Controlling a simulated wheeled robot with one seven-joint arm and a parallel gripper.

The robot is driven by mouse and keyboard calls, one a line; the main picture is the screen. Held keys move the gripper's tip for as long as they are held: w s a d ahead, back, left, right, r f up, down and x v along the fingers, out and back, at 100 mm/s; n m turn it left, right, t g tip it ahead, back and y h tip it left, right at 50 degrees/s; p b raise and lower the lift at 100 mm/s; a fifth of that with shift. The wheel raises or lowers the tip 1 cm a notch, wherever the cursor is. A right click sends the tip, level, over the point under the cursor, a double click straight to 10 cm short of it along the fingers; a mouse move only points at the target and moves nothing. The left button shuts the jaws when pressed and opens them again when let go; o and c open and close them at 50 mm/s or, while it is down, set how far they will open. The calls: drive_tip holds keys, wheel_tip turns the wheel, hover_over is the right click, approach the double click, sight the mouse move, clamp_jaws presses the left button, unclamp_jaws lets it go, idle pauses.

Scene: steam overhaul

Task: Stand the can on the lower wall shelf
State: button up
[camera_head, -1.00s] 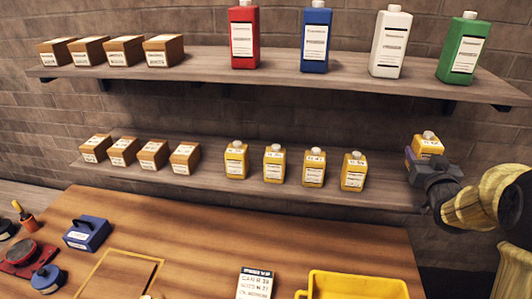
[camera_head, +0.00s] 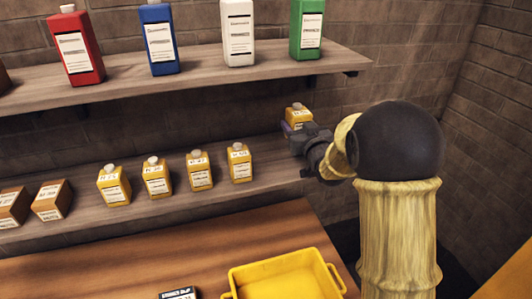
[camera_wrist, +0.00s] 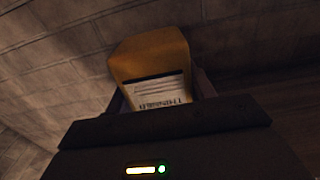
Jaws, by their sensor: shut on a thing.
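My gripper (camera_head: 300,132) is shut on a yellow can (camera_head: 297,115) with a pale cap and a white label. It holds the can at the right end of the lower wall shelf (camera_head: 270,163). Several like yellow cans, such as the nearest one (camera_head: 239,165), stand in a row on the shelf to the left.
The upper shelf (camera_head: 200,78) holds red, blue, white and green bottles. Brown boxes (camera_head: 52,200) stand at the lower shelf's left. Below are a wooden workbench (camera_head: 130,262) and a yellow tray (camera_head: 240,281). Bare shelf lies between the yellow row and my gripper.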

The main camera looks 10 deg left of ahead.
drive_tip(key=shift+f+p, duration=0.95)
drive_tip(key=shift+f, duration=1.7)
drive_tip(key=shift+w+f+p, duration=0.1)
drive_tip(key=shift+f+p, duration=0.9)
drive_tip(key=shift+f, duration=1)
drive_tip(key=shift+f+b, duration=0.25)
drive_tip(key=shift+b, duration=0.05)
drive_tip(key=o, duration=1.2)
drive_tip(key=shift+r, duration=0.15)
